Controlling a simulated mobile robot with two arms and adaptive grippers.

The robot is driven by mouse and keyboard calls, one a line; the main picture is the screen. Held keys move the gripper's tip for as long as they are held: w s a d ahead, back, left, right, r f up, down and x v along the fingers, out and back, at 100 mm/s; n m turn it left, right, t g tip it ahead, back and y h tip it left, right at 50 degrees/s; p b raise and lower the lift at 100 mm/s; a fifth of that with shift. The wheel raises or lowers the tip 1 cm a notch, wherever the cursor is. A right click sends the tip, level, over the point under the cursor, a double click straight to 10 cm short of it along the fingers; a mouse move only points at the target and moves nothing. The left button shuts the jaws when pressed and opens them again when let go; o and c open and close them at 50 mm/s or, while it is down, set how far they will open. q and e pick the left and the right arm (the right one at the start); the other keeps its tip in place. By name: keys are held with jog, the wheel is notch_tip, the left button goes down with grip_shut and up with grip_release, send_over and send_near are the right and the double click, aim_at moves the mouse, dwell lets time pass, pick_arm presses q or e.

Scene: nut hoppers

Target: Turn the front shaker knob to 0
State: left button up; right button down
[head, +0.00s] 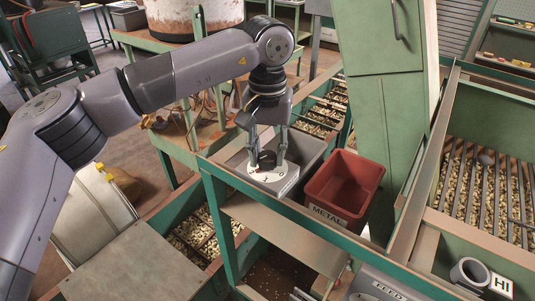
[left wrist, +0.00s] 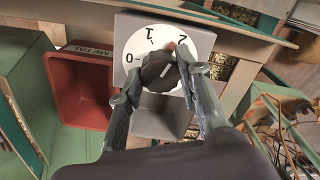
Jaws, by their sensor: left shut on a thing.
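The front shaker knob (head: 267,158) is black and sits on a white round dial on a grey box (head: 289,187). In the left wrist view the knob (left wrist: 158,73) is in the middle of the dial (left wrist: 136,46), which shows 0, 1 and 2. My right gripper is not in view.
A red bin (head: 345,184) labelled METAL stands just right of the grey box. A green cabinet (head: 388,120) rises behind the bin. Green-framed hoppers with nuts lie around, and a large one (head: 480,185) is at the right.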

pick_arm(q)
jog(key=n+b, duration=0.1)
jog(key=n, duration=0.1)
jog(key=shift+f+n, duration=0.15)
jog(key=shift+n, duration=0.25)
jog(key=n+b, duration=0.1)
jog(key=n, duration=0.1)
jog(key=shift+n+b, duration=0.35)
jog(key=shift+n, duration=0.05)
jog(key=n+b, duration=0.1)
jog(key=n, duration=0.2)
jog(key=shift+n, duration=0.3)
jog(key=n+b, duration=0.1)
jog(key=n, duration=0.2)
jog(key=shift+n, duration=0.3)
jog(key=n+b, duration=0.1)
jog(key=n, duration=0.4)
jog(key=shift+r+n+b, duration=0.2)
jog(key=shift+n+b, duration=0.4)
jog(key=shift+n, duration=1.5)
jog(key=o, duration=1.1)
